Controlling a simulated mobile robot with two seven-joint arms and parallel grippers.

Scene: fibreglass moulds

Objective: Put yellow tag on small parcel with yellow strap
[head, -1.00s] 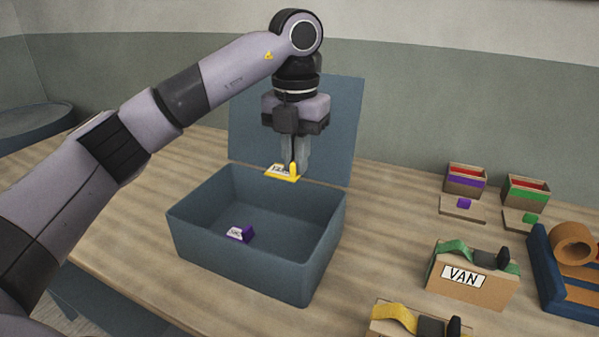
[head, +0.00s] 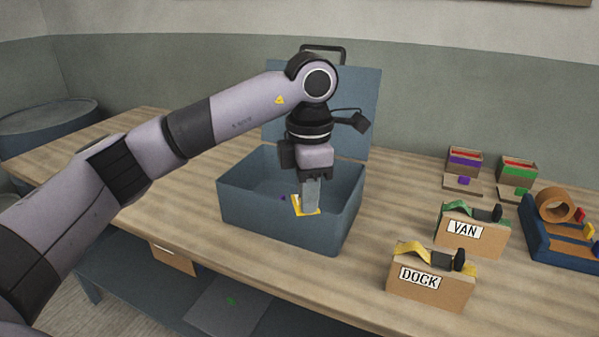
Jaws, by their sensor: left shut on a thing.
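My left gripper (head: 310,207) is shut on the yellow tag (head: 298,207), which lies flat between and below the fingertips. In the head view it is over the right part of the opening of the blue-grey box (head: 270,218); how deep it is cannot be told. The parcel with the yellow strap (head: 430,290) stands on the bench at the front right, labelled DOCK, with a dark buckle on top. It is apart from the gripper. My right gripper is not in view.
The box's lid (head: 367,110) stands open behind my gripper. A purple thing (head: 283,198) shows slightly inside the box. A green-strapped VAN parcel (head: 480,238), a blue tape holder (head: 540,235) and purple and green card bins (head: 463,163) stand right. Bench between box and parcels is clear.

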